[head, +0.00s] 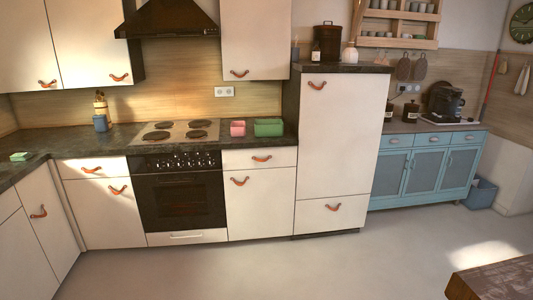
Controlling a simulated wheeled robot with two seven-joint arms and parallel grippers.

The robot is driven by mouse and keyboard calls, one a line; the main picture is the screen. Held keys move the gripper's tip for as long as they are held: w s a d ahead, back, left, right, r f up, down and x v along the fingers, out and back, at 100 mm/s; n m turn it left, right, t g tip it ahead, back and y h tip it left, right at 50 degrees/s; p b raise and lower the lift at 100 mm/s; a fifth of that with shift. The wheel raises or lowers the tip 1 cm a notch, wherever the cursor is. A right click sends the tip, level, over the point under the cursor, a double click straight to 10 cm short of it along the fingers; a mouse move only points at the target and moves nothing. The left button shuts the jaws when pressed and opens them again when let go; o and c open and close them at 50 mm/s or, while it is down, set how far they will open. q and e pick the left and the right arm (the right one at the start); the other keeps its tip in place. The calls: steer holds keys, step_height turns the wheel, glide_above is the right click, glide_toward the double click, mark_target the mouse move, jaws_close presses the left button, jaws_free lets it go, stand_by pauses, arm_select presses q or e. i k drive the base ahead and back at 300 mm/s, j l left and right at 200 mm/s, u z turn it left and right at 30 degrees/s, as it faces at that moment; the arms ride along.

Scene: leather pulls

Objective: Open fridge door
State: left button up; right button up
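The fridge looks to be the tall cream cabinet (341,140) right of the counter in the head view. It has a large upper door with an orange-brown leather pull (316,85) near its top left corner. A lower drawer-like front (331,217) has its own leather pull (332,207). Both fronts are shut, flush with the dark frame. Neither of my grippers is in view.
A black oven (179,190) and cream cabinets stand left of it, and a blue sideboard (425,168) stands right. A brown wooden table corner (500,280) is at the lower right. The grey floor (300,265) in front is clear.

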mark_target(341, 115)
steer(key=i+l+u, duration=0.15)
steer(key=i, duration=0.35)
steer(key=i+l+u, duration=0.1)
steer(key=i, duration=0.4)
steer(key=i+l+u, duration=0.15)
steer(key=i+l, duration=0.15)
steer(key=i, duration=0.2)
steer(key=i+l+u, duration=0.1)
steer(key=i+l, duration=0.2)
steer(key=i, duration=0.2)
